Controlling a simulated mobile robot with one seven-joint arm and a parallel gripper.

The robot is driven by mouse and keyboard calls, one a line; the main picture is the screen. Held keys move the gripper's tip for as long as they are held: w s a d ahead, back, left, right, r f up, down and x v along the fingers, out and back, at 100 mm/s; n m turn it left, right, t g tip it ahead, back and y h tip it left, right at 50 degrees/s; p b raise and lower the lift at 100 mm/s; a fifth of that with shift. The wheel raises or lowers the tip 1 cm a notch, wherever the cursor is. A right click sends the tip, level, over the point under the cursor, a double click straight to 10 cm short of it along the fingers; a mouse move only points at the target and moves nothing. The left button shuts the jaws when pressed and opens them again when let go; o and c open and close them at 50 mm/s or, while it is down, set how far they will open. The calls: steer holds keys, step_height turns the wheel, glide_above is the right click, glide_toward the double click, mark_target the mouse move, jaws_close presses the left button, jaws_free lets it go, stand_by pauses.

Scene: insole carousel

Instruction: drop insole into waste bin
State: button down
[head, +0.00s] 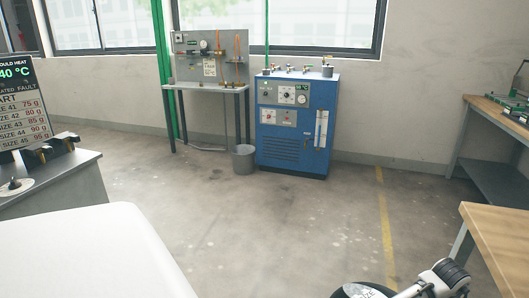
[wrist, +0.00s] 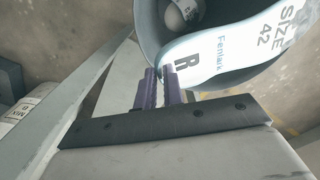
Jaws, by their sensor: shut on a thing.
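In the wrist view, my gripper (wrist: 161,88) is shut on the edge of a pale insole (wrist: 225,47) marked R, Fenlark and SIZE 42. The insole lies across the open mouth of a round grey bin (wrist: 147,22) as seen from above; I cannot tell its height over the rim. A pale, rounded thing (wrist: 180,14) shows inside the bin. My fingertips are not clear there.
A grey bucket (head: 243,160) stands beside the blue machine (head: 298,125) at the back. A wooden-topped bench (head: 505,222) stands on the right. A grey cabinet (head: 55,182) and a white surface (head: 85,255) are on the left. The middle floor is clear.

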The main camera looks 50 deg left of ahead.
steer(key=shift+f+b, duration=1.05)
steer(key=shift+f, duration=0.3)
steer(key=c, duration=1.4)
jaws_free()
steer(key=shift+c, duration=0.2)
step_height(320, 180, up, 14)
steer(key=p, duration=0.2)
